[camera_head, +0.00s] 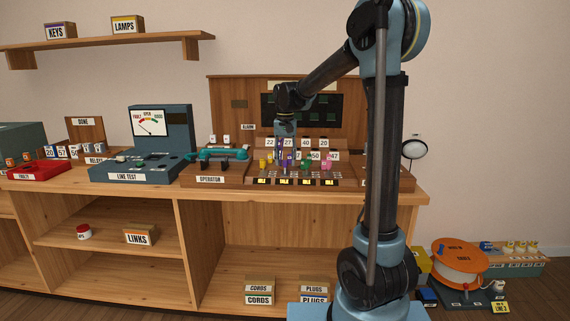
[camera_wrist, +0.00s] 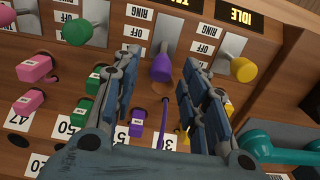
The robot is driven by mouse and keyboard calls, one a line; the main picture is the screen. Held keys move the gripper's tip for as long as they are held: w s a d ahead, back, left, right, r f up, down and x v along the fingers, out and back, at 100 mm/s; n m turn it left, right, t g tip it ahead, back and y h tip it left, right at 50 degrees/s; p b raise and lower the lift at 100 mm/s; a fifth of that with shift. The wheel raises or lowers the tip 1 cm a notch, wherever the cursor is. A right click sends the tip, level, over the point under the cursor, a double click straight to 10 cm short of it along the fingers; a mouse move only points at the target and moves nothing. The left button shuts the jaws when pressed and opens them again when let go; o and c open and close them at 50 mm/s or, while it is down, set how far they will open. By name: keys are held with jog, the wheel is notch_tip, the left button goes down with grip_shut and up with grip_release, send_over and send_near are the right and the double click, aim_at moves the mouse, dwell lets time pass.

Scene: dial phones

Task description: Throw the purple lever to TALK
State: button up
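The purple lever (camera_wrist: 162,68) has a round purple knob on a pale slotted plate marked RING and OFF. In the wrist view its knob lies between the two finger tips of my gripper (camera_wrist: 160,72). The fingers stand apart on either side of it, and I cannot tell whether either touches it. In the head view my gripper (camera_head: 285,148) hangs over the lever row of the operator desk (camera_head: 208,180) and partly hides the purple lever. The TALK label is not readable.
A yellow lever (camera_wrist: 243,69) is on one side and a green lever (camera_wrist: 77,31) on the other, both close to the fingers. Purple, green and pink plugs stand nearby. A teal handset (camera_wrist: 275,148) lies beside the row. A round mirror (camera_head: 414,149) stands at right.

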jog(key=shift+r, duration=2.35)
jog(key=shift+s+d, duration=0.15)
jog(key=shift+d, duration=0.05)
jog(key=s+d+f+t, duration=0.1)
jog(key=s+d+f, duration=0.2)
jog(key=s+d, duration=0.45)
jog(key=s+d+f, duration=0.3)
jog(key=s+d, duration=0.2)
jog(key=s, duration=0.5)
jog(key=s+d+f+t, duration=0.1)
jog(key=s+d+f, duration=0.4)
jog(key=s, duration=0.4)
jog(key=s+d+f, duration=0.3)
jog(key=s+f, duration=0.5)
jog(key=shift+d+n, duration=0.25)
jog(key=shift+n, duration=0.05)
jog(key=shift+s, duration=0.1)
